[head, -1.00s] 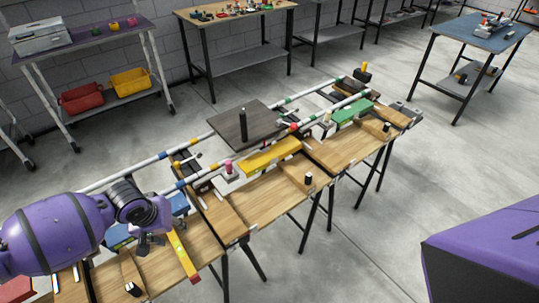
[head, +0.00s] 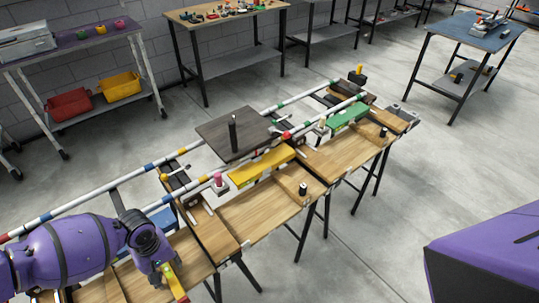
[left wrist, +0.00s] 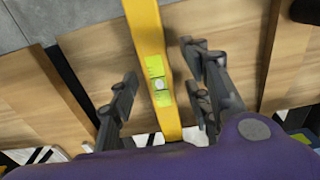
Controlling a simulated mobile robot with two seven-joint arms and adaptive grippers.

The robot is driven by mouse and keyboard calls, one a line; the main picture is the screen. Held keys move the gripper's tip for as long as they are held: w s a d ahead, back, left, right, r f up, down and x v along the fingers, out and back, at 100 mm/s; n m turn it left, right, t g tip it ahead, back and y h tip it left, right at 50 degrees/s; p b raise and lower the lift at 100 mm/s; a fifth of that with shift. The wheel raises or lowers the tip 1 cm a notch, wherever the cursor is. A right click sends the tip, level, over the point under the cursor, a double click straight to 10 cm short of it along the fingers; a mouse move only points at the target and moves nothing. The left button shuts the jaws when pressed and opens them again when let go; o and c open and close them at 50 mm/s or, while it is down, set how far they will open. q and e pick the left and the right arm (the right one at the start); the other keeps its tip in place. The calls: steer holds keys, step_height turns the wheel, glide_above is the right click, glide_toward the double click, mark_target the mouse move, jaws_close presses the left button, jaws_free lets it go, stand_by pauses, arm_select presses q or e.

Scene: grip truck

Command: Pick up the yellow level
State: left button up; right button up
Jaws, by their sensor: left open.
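The yellow level (left wrist: 146,40) is a long yellow bar with a light green vial window. In the left wrist view it runs from the top edge down between the fingers of my left gripper (left wrist: 163,86). The fingers are apart, one on each side of the bar, with visible gaps. In the head view the level (head: 174,282) shows at the bottom left, partly hidden by my left gripper (head: 160,272) just above it. My right gripper is not in view.
A shelf cart (head: 105,42) with red and yellow bins stands at the back left.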

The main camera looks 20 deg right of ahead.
arm_select(q)
steer(key=shift+f, duration=0.35)
steer(key=shift+c, duration=0.6)
jaws_close()
